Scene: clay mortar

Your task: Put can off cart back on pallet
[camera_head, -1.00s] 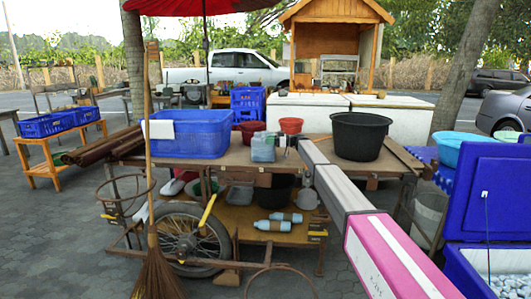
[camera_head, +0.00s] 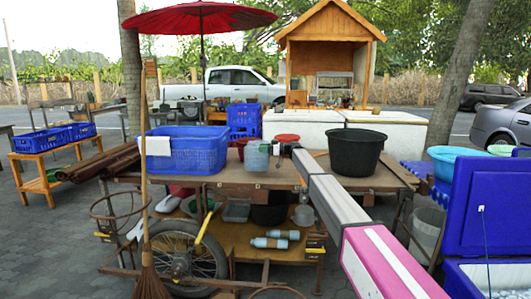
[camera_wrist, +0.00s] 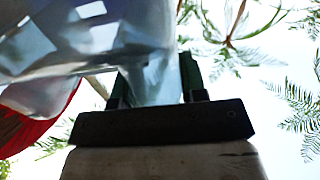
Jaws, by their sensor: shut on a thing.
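A translucent light-blue plastic can (camera_head: 257,156) is at the middle of the cart (camera_head: 230,180) top, to the right of the blue basket. I cannot tell whether its bottom touches the boards. My gripper (camera_head: 277,149) reaches it from the right and is shut on it. In the wrist view the can (camera_wrist: 100,40) fills the upper left, and its lower part sits between the two dark fingers of my gripper (camera_wrist: 155,82). My arm hides part of the cart's right side. I cannot make out a pallet.
A blue basket (camera_head: 185,152) stands left of the can and a black tub (camera_head: 356,154) stands right of it. A red pot (camera_head: 286,138) is close behind. Blue bottles (camera_head: 270,243) lie on the shelf below. A red umbrella (camera_head: 200,17) stands behind.

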